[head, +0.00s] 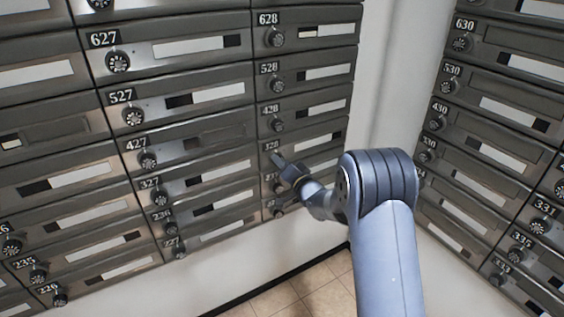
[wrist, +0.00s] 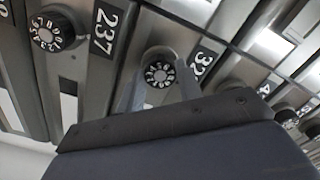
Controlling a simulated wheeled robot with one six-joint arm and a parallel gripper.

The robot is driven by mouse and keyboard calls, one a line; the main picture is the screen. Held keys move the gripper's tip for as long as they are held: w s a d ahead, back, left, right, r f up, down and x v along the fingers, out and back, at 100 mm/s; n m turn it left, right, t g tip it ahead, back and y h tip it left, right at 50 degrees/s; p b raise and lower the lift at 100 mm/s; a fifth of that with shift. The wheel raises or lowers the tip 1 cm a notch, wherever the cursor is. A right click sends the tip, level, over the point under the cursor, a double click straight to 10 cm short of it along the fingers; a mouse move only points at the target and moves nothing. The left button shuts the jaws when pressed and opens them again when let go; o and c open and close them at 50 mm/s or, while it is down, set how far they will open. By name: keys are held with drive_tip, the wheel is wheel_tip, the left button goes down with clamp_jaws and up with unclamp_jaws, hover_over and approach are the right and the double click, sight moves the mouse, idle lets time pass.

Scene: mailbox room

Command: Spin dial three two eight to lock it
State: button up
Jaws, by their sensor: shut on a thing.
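The mailbox door labelled 328 (head: 271,147) is in the right column of the grey mailbox wall in the head view. My gripper (head: 276,158) reaches it from the lower right and covers its dial there. In the wrist view, a round black dial with white numerals (wrist: 159,74) sits beside a plate whose visible digits start with 32 (wrist: 203,61); the rest is cut off. My gripper's two grey fingers (wrist: 158,82) stand on either side of this dial and are shut on it. The dial's set number is too small to read.
Dial 237 (wrist: 55,30) is close by at the left in the wrist view. Dial 428 (head: 277,125) is just above my gripper. Another mailbox wall (head: 490,130) stands at the right. Tiled floor (head: 305,290) is open below.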

drive_tip(key=shift+m, duration=0.5)
drive_tip(key=o, duration=1)
drive_tip(key=v, duration=1.1)
drive_tip(key=shift+w, duration=0.15)
